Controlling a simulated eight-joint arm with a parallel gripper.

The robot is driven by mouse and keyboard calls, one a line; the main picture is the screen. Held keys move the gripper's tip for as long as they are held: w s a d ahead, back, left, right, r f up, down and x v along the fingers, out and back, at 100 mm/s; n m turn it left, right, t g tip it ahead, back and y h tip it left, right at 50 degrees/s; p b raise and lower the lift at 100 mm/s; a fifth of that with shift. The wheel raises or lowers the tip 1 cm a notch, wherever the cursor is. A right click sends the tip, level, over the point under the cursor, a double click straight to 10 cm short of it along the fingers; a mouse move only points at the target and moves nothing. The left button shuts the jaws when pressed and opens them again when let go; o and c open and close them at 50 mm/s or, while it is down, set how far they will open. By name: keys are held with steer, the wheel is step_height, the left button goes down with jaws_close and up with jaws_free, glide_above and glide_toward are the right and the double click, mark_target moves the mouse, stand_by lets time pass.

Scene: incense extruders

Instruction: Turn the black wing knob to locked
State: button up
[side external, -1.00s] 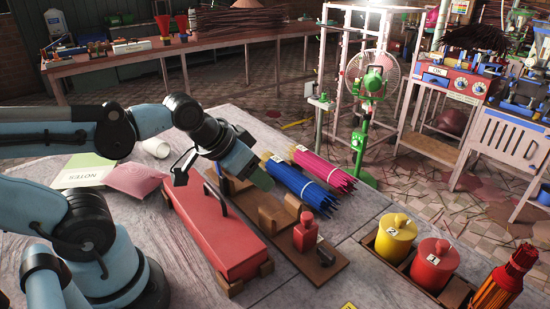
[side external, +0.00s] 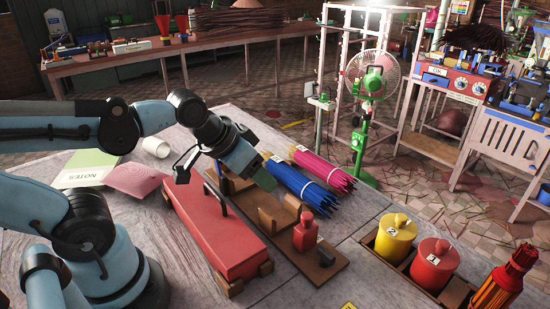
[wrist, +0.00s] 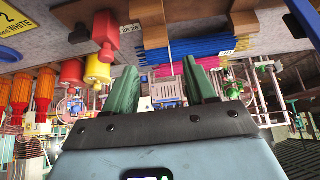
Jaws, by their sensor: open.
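A small black part (side external: 326,256), which looks like the black wing knob, sits at the near end of the wooden board (side external: 290,280), beside a red bottle-shaped piece (side external: 305,235). In the wrist view a black part (wrist: 79,34) shows beside the red piece (wrist: 104,28). Its wings and its locked or unlocked setting are too small to tell. My gripper (side external: 266,181) is above the far part of the board, up and left of the knob and apart from it. In the wrist view my gripper (wrist: 161,66) has its two green fingers wide apart with nothing between them.
A long red box (side external: 215,235) with a black handle lies left of the board. Blue sticks (side external: 303,187) and pink sticks (side external: 323,168) lie behind it. Yellow (side external: 396,238) and red (side external: 434,264) lidded jars stand at the right.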

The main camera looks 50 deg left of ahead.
steer(key=w+d+r+g, duration=0.2)
steer(key=w+d+g, duration=0.1)
steer(key=d, duration=0.3)
steer(key=g, duration=0.4)
glide_toward(325, 253)
step_height(325, 253, down, 9)
steer(key=shift+s+d+r, duration=0.1)
steer(key=shift+s+r, duration=0.05)
steer(key=shift+s, duration=0.05)
steer(key=c, duration=0.8)
